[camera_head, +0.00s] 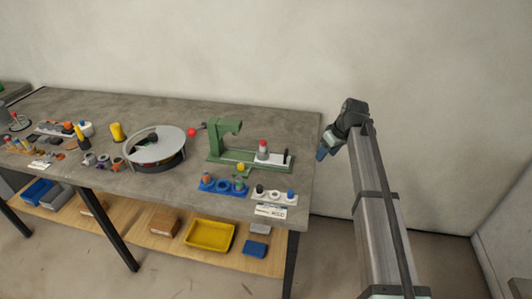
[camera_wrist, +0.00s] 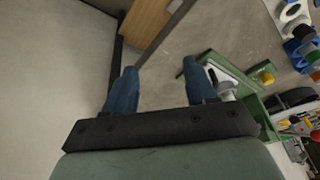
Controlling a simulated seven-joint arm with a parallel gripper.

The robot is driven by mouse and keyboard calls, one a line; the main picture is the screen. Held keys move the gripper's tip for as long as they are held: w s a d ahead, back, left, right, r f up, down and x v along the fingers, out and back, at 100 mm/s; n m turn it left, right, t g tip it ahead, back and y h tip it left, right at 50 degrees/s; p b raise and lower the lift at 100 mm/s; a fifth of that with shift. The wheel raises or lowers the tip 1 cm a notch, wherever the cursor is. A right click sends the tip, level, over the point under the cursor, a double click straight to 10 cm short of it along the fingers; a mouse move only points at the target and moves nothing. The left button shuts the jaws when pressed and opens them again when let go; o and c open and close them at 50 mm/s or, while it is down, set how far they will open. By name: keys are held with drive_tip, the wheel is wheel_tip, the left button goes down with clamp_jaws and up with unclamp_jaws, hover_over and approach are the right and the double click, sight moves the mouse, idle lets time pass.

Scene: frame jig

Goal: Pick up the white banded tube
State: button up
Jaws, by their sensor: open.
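A small white upright piece with a red top (camera_head: 263,149) stands on the green jig (camera_head: 214,158) near the table's right end. It may be the white banded tube, but bands are too small to tell. Another whitish piece with blue (camera_head: 86,128) stands at the far left, also unclear. My gripper (camera_head: 323,150) is just past the table's right edge, apart from the jig. In the wrist view my gripper (camera_wrist: 162,88) has its two blue fingers wide apart with nothing between them. Part of the green jig (camera_wrist: 195,82) shows beside the right finger there.
A round grey-topped turntable (camera_head: 156,144) is left of the jig. A blue holder (camera_head: 222,187) and a white holder (camera_head: 275,197) with small pieces sit at the front edge. A yellow bin (camera_head: 209,235) is on the lower shelf. The back of the table is mostly clear.

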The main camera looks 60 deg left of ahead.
sight(264, 145)
drive_tip(key=s+a+r+n+g, duration=0.1)
drive_tip(key=s+a+r+n, duration=0.3)
drive_tip(key=s+a+r, duration=0.75)
drive_tip(key=x, duration=0.5)
drive_tip(key=a+x, duration=0.1)
drive_tip(key=x, duration=1)
drive_tip(key=shift+s+a+r, duration=0.25)
drive_tip(key=shift+a, duration=0.1)
clamp_jaws()
